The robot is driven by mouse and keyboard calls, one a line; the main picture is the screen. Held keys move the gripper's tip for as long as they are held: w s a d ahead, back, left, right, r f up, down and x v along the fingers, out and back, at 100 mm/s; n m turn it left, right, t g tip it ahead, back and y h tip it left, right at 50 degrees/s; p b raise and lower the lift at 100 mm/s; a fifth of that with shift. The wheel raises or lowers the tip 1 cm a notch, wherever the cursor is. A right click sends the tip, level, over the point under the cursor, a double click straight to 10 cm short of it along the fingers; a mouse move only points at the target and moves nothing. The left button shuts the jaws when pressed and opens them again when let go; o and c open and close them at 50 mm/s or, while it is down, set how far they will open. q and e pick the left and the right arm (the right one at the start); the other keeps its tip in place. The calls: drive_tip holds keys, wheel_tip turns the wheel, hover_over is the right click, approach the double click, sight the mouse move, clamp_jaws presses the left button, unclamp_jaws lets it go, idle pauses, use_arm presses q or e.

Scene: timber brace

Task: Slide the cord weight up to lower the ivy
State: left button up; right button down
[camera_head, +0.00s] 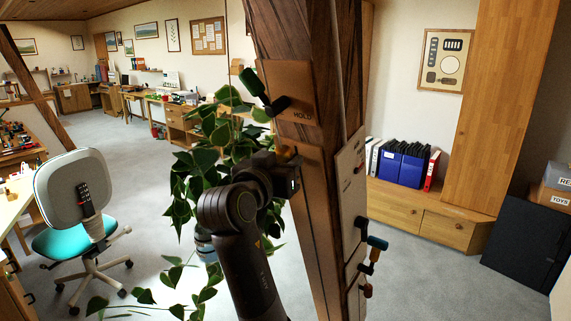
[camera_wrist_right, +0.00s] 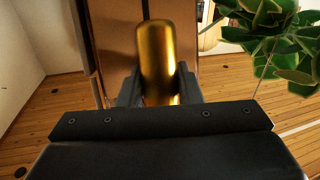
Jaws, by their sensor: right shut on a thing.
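The brass cord weight (camera_wrist_right: 157,62) stands upright between the two fingers of my right gripper (camera_wrist_right: 158,92) in the right wrist view. The fingers are shut on its lower part. In the head view my right gripper (camera_head: 284,176) is against the front of the timber brace (camera_head: 345,60), below the plate marked HOLD (camera_head: 290,90). The weight is mostly hidden there. The ivy (camera_head: 205,160) hangs left of the brace, partly behind my right arm, and its leaves (camera_wrist_right: 285,40) show at the right of the wrist view. My left gripper is out of view.
A dark green-handled lever (camera_head: 252,84) sits beside the HOLD plate. A blue-handled lever (camera_head: 374,250) juts from the brace's right side. An office chair (camera_head: 78,205) stands at left. A low wooden cabinet (camera_head: 400,208) with binders is at right. The grey floor between is open.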

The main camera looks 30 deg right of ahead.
drive_tip(key=shift+r, duration=0.45)
drive_tip(key=c, duration=1.3)
unclamp_jaws()
drive_tip(key=shift+c, duration=0.2)
drive_tip(key=o, duration=0.3)
drive_tip(key=shift+a+f, duration=0.1)
drive_tip(key=shift+f, duration=0.1)
drive_tip(key=shift+s+a+f+b, duration=0.15)
drive_tip(key=shift+s+a+b, duration=0.2)
drive_tip(key=shift+a+b, duration=0.15)
drive_tip(key=b+v, duration=1)
drive_tip(key=b, duration=0.1)
drive_tip(key=shift+s+a, duration=0.2)
drive_tip(key=shift+a, duration=0.1)
